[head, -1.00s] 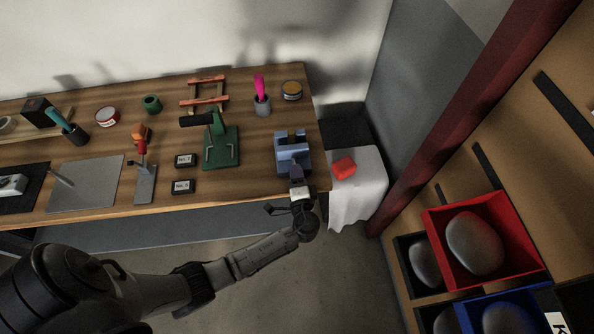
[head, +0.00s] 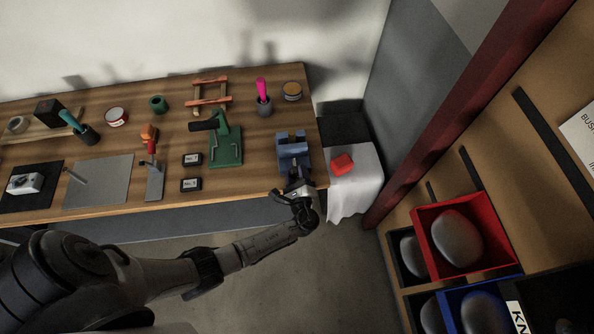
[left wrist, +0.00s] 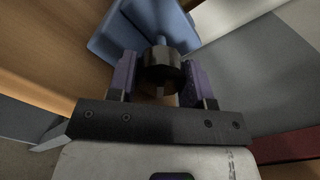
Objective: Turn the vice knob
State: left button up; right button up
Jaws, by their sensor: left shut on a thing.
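The blue vice (head: 293,148) stands at the right front corner of the wooden bench. Its round dark knob (left wrist: 161,70) shows in the left wrist view, on a shaft at the blue vice body (left wrist: 132,28). My left gripper (head: 296,178) reaches the front of the vice from below. In the left wrist view its two purple-padded fingers (left wrist: 160,82) stand on either side of the knob and are shut on it. In the head view the knob is mostly hidden by the gripper. My right gripper is in neither view.
The bench (head: 240,182) carries a green press (head: 226,145), two small dark labelled blocks and a grey plate (head: 98,182). A white-draped stand (head: 352,194) with a red block (head: 342,164) is right of the bench. Shelf bins, including a red one (head: 480,265), fill the right.

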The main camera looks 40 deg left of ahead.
pick_arm(q)
jog(key=shift+m+p, duration=0.8)
jog(key=shift+m, duration=0.7)
jog(key=o, duration=0.9)
jog(key=shift+p+v, duration=0.45)
jog(key=shift+v, duration=6.45)
